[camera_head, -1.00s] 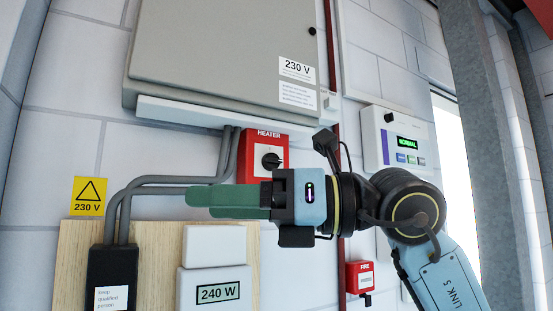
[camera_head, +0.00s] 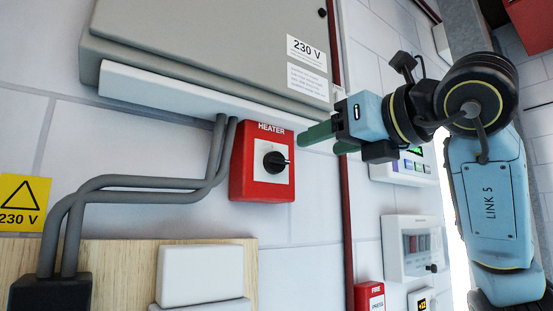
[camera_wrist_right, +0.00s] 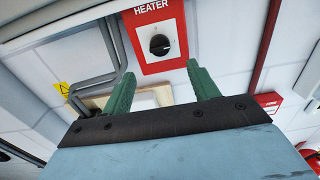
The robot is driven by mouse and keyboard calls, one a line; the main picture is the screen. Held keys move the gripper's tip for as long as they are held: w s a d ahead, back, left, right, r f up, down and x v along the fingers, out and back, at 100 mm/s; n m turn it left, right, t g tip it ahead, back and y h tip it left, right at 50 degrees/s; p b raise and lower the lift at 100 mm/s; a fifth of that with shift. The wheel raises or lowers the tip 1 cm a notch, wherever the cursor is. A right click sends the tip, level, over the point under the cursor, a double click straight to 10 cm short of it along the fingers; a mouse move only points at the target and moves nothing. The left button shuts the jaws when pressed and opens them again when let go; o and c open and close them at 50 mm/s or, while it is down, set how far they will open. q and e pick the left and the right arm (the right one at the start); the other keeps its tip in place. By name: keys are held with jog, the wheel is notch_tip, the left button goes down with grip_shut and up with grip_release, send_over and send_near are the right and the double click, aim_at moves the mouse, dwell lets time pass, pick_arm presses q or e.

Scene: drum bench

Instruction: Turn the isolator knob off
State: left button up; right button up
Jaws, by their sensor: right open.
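The isolator is a red box (camera_head: 238,178) labelled HEATER, with a white plate and a black round knob (camera_head: 275,162) on it. It is mounted on the wall under the grey cabinet. My right gripper (camera_head: 320,139) comes in from the right, to the right of the box and apart from the knob. In the right wrist view its two green fingers (camera_wrist_right: 158,85) are spread with nothing between them, and the knob (camera_wrist_right: 160,45) shows beyond the fingertips, roughly between them. My left gripper is not in view.
A grey cabinet (camera_head: 200,50) marked 230 V overhangs the box, with a white trunking (camera_head: 180,100) along its bottom. Grey conduits (camera_head: 150,184) run close on the box's left. A red FIRE box (camera_head: 369,297) and a white panel (camera_head: 405,248) are at the lower right.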

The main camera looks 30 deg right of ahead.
aim_at(281, 158)
jog(key=w+p, duration=0.1)
jog(key=w, duration=0.2)
jog(key=w+p, duration=0.1)
jog(key=w, duration=0.3)
jog(key=w+a+p, duration=0.1)
jog(key=w, duration=0.3)
jog(key=shift+w, duration=0.35)
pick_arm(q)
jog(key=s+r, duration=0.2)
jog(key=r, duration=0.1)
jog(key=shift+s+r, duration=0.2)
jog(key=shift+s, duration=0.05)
pick_arm(e)
jog(key=c, duration=1)
